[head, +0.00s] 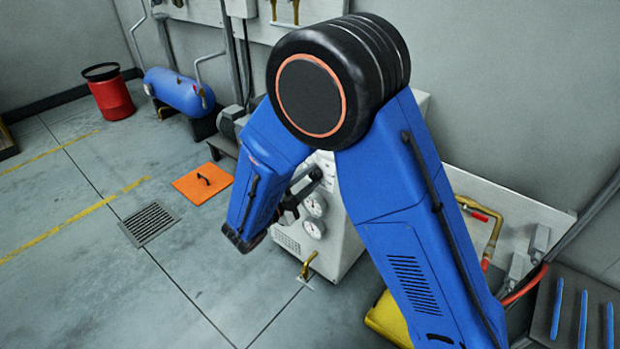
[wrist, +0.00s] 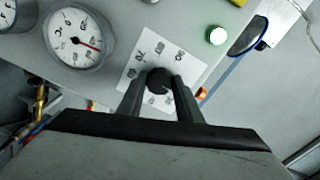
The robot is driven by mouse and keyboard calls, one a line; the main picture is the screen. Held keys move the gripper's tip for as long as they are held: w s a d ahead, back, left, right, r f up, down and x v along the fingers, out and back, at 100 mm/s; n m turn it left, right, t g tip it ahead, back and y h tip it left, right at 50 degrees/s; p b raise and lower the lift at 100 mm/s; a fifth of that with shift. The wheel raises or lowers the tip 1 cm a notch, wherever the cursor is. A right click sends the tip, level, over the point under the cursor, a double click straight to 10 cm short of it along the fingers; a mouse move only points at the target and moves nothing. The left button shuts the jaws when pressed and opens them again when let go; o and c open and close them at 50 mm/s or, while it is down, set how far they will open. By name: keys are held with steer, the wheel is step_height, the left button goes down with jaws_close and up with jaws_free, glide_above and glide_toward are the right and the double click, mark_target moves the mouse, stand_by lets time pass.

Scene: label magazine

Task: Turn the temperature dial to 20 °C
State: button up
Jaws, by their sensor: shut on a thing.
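The temperature dial (wrist: 158,79) is a black round knob on a white scale plate (wrist: 136,66) with printed numbers, seen in the wrist view. My gripper (wrist: 160,86) has one finger on each side of the knob and is shut on it. The fingers cover the lower part of the scale, and I cannot read the knob's pointer. In the head view the dial is hidden behind my arm, on the pale cabinet (head: 345,243).
A round gauge (wrist: 78,38) with a red needle sits left of the dial, and a green lamp (wrist: 217,36) sits right. In the head view, a brass valve (head: 308,265) is low at the cabinet. An orange plate (head: 200,187) and drain grate (head: 149,222) lie on open floor.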

steer(key=shift+f+n, duration=0.1)
steer(key=shift+n, duration=0.5)
steer(key=o, duration=1)
steer(key=shift+a, duration=0.1)
steer(key=shift+o, duration=0.2)
steer(key=v, duration=1.7)
steer(key=shift+s, duration=0.2)
steer(key=shift+a, duration=0.15)
